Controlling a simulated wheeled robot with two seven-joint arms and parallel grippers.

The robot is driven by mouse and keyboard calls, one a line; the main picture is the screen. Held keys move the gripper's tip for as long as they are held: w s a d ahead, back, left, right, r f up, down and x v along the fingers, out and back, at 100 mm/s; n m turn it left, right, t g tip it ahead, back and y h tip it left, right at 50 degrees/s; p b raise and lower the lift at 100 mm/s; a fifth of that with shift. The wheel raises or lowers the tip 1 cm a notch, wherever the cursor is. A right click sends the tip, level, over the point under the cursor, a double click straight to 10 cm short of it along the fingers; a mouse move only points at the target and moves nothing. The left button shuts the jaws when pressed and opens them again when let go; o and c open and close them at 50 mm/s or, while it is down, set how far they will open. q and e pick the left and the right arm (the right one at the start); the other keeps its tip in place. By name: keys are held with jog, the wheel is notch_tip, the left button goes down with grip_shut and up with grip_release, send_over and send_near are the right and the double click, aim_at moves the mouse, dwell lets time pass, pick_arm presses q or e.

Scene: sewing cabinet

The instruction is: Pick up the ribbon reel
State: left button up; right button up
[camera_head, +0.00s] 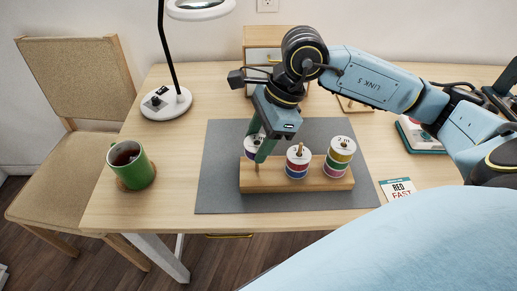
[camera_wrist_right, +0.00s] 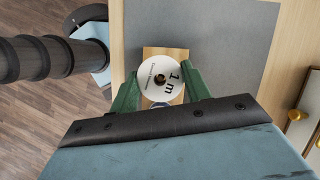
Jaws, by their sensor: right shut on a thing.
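The ribbon reel (camera_head: 251,145), with a white top and a purple band, is at the left end of the wooden stand (camera_head: 320,184). My right gripper (camera_head: 261,146) points down with its green fingers on either side of the reel and is shut on it. In the right wrist view the reel's round white label reading "1 m" (camera_wrist_right: 161,71) sits between the two fingers (camera_wrist_right: 161,92). The fingers partly hide the reel, and I cannot tell whether it is clear of the stand. My left gripper is not in view.
A middle stack of reels (camera_head: 298,164) and a taller right stack (camera_head: 339,157) stand on the same stand. A grey mat (camera_head: 221,183) lies under it.

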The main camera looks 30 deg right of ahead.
notch_tip(320, 180, up, 6)
jog(key=shift+f+p, duration=0.25)
jog(key=shift+p, duration=0.3)
pick_arm(q)
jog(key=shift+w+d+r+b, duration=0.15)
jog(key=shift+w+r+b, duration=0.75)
jog(key=shift+b, duration=0.25)
pick_arm(e)
jog(key=s+d, duration=0.2)
jog(key=d, duration=0.6)
jog(key=s+d, duration=0.3)
jog(key=d, duration=0.6)
jog(key=shift+d+f, duration=0.15)
